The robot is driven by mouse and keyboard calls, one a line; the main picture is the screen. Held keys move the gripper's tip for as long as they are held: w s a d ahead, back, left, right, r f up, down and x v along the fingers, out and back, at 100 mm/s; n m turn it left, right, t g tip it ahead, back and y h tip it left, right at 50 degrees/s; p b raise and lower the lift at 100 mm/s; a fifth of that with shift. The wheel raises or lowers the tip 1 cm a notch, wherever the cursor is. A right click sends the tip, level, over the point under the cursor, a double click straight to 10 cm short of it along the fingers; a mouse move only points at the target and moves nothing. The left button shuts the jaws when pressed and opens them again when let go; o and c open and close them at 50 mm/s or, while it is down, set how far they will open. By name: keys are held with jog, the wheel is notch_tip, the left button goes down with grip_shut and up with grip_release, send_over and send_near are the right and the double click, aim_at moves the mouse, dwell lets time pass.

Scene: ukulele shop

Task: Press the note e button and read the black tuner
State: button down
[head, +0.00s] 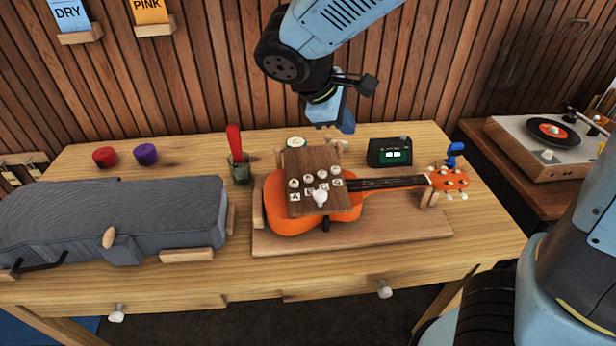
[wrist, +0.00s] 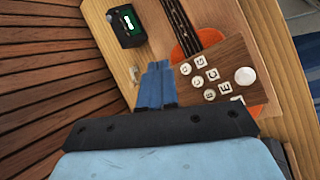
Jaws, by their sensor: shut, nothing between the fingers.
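A brown wooden board (head: 323,158) with a row of small round white buttons lies over the orange ukulele (head: 285,222). Letter labels sit in front of the buttons; the E label (wrist: 224,88) is in the wrist view, with the E button (wrist: 209,95) beside it. The black tuner (head: 390,152) stands behind the ukulele neck with a lit green display; it also shows in the wrist view (wrist: 127,26). Its characters are too small to read surely. My gripper (head: 345,126), its blue fingers together and empty, hangs behind the board; it also shows in the wrist view (wrist: 158,68).
A larger white knob (head: 319,197) sits on the board's front. A grey instrument case (head: 110,215) lies at left. A green holder with a red handle (head: 235,150) stands left of the ukulele. Red (head: 105,157) and purple (head: 146,154) round items lie behind the case.

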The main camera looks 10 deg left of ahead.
aim_at(306, 181)
jog(key=s+a+f+n+t, duration=0.1)
jog(key=a+n+t, duration=0.1)
jog(key=a, duration=0.5)
jog(key=shift+s+a+f+n+h, duration=0.2)
jog(key=shift+a+f+n+h, duration=0.15)
jog(key=shift+n, duration=0.25)
jog(key=shift+f, duration=0.15)
jog(key=shift+f, duration=4.25)
jog(key=shift+f, duration=0.1)
jog(key=shift+f, duration=0.25)
jog(key=shift+f, duration=0.5)
jog(key=shift+r, duration=0.95)
